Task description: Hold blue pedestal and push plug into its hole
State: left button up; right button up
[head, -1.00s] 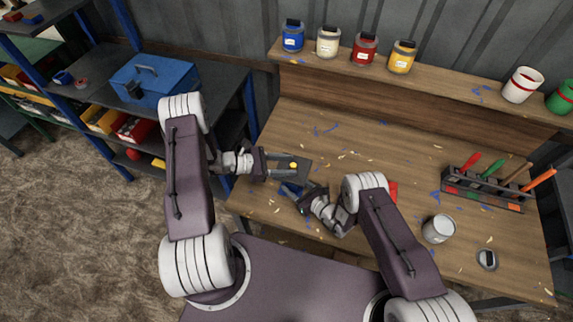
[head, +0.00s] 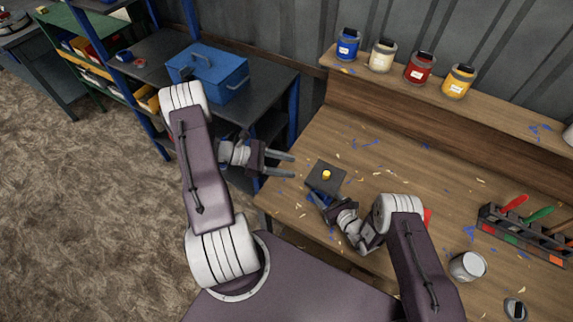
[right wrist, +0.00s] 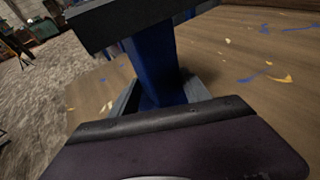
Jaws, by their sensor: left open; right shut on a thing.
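The blue pedestal shows in the right wrist view (right wrist: 153,62) as a blue column under a dark top plate (head: 326,178). It stands at the left part of the workbench. A small yellow-orange plug (head: 326,174) is at the middle of the dark plate; how deep it sits cannot be told. My right gripper (right wrist: 160,95) is shut on the blue column below the plate. In the head view the plate and my right gripper hide most of the column. My left gripper (head: 291,166) is open and empty, left of the plate and apart from it.
The wooden workbench (head: 400,160) has loose chips and blue paint marks. A grey can (head: 467,265) and a tool rack (head: 525,235) stand at the right. Paint jars (head: 420,67) line the back shelf. A blue toolbox (head: 208,75) is on a dark shelf at the left.

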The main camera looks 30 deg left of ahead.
dwell(0.3)
jog(key=o, duration=1.1)
jog(key=shift+c, duration=0.2)
jog(key=v, duration=1.1)
jog(key=shift+s+d+r, duration=0.25)
jog(key=shift+s+d, duration=0.05)
jog(key=shift+d, duration=0.05)
